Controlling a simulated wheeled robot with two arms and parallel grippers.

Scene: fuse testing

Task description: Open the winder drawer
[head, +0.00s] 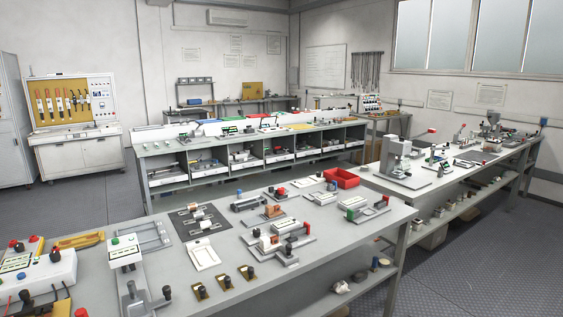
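I cannot tell for sure which thing is the winder, and no drawer clearly stands open. A light grey upright machine (397,161) stands on the right bench; it is small in view and I cannot make out a drawer on it. A white cabinet (80,153) at the far left has shut front panels under a yellow tool board (68,103). The middle bench (160,150) has open compartments below its top, with white-fronted trays (208,167) in them. Neither my left nor my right gripper is in view.
The near bench (340,235) holds several small fixtures, a dark mat (186,230) and a red bin (342,178). The right bench (440,196) carries more devices. Free grey floor (95,204) lies at the left, and an aisle (470,260) at the right.

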